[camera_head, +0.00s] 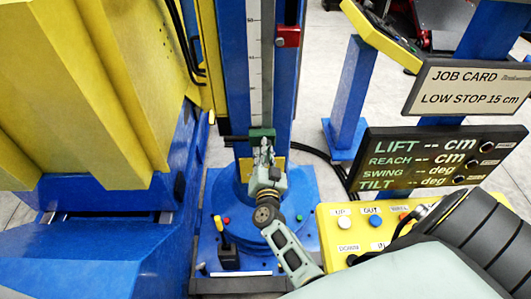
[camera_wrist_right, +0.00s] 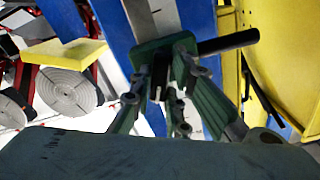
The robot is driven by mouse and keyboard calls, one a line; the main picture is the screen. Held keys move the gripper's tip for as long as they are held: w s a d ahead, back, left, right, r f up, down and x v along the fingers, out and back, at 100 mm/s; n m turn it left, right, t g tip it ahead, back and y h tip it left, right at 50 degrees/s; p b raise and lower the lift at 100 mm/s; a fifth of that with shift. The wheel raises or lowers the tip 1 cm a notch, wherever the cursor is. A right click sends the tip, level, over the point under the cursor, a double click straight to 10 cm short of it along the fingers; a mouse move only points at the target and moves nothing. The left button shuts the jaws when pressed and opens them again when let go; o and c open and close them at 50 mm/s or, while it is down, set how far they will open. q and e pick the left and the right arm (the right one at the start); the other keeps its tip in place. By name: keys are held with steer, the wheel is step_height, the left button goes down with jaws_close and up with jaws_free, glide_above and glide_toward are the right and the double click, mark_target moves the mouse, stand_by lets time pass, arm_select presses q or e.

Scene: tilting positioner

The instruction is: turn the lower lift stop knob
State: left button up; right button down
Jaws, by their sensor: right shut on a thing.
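The lower lift stop is a green block (camera_head: 262,133) on the ruler strip of the blue column, with a black rod sticking out to its left. In the right wrist view the green block (camera_wrist_right: 150,50) is close ahead, and the black rod (camera_wrist_right: 228,42) points right. My right gripper (camera_head: 264,152) is at the front of this block. Its fingers, also in the wrist view (camera_wrist_right: 168,82), are closed around the small dark knob (camera_wrist_right: 157,88) on the block's front. The fingers hide most of the knob. My left gripper is out of view.
A red upper stop (camera_head: 288,37) sits higher on the column. A job card (camera_head: 468,88) reads LOW STOP 15 cm. The display (camera_head: 440,158) shows dashes. A yellow button panel (camera_head: 335,222) stands right of my arm; yellow and blue machine bodies (camera_head: 75,90) fill the left.

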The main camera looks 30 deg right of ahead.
steer(key=shift+w+r+m, duration=0.1)
steer(key=shift+r+m, duration=0.1)
steer(key=shift+m, duration=0.3)
steer(key=c, duration=2.1)
jaws_free()
steer(key=o, duration=0.4)
steer(key=shift+w+f, duration=0.1)
steer(key=shift+f, duration=0.1)
